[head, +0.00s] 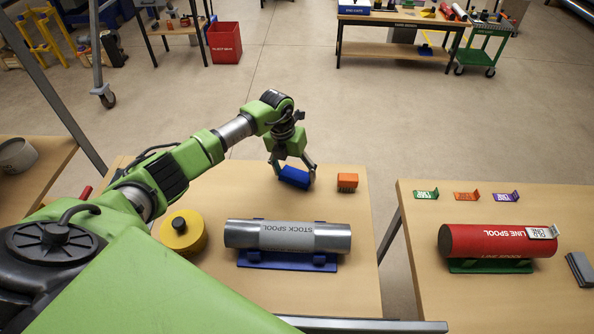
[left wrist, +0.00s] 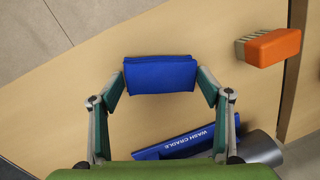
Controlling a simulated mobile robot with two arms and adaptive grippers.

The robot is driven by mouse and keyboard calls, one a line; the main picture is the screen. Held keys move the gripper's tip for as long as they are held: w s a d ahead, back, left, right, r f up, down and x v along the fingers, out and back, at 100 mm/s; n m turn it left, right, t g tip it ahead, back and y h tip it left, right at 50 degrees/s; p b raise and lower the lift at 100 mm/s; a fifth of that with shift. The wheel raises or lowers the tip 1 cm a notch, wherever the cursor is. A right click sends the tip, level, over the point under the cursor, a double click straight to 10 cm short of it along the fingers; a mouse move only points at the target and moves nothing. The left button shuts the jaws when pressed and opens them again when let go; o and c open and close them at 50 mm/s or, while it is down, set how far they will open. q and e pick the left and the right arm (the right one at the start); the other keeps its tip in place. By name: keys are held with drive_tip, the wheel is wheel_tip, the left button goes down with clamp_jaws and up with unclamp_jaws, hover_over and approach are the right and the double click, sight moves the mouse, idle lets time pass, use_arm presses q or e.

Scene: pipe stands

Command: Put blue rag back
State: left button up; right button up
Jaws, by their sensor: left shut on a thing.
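The blue rag (head: 294,177) is a small folded block at the far side of the left table (head: 215,290). My left gripper (head: 293,176) is shut on it from above. In the left wrist view the blue rag (left wrist: 160,74) sits between the two fingertips of the left gripper (left wrist: 161,77). In the head view the rag is at or close to the table top; I cannot tell if it touches. My right gripper is not in view.
An orange brush (head: 347,182) lies just right of the rag. A grey stock spool (head: 287,236) rests on a blue wash cradle (head: 285,261) nearer me. A yellow round object (head: 184,233) stands left. The right table (head: 420,250) holds a red line spool (head: 497,241).

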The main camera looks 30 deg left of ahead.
use_arm(q)
drive_tip(key=shift+f, duration=0.15)
drive_tip(key=shift+a, duration=0.1)
drive_tip(key=shift+a+f, duration=0.1)
drive_tip(key=shift+a, duration=0.2)
drive_tip(key=shift+d, duration=0.15)
drive_tip(key=shift+f, duration=0.2)
drive_tip(key=o, duration=1.1)
drive_tip(key=shift+c, duration=0.2)
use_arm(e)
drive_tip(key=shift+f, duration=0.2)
use_arm(q)
drive_tip(key=shift+o, duration=0.3)
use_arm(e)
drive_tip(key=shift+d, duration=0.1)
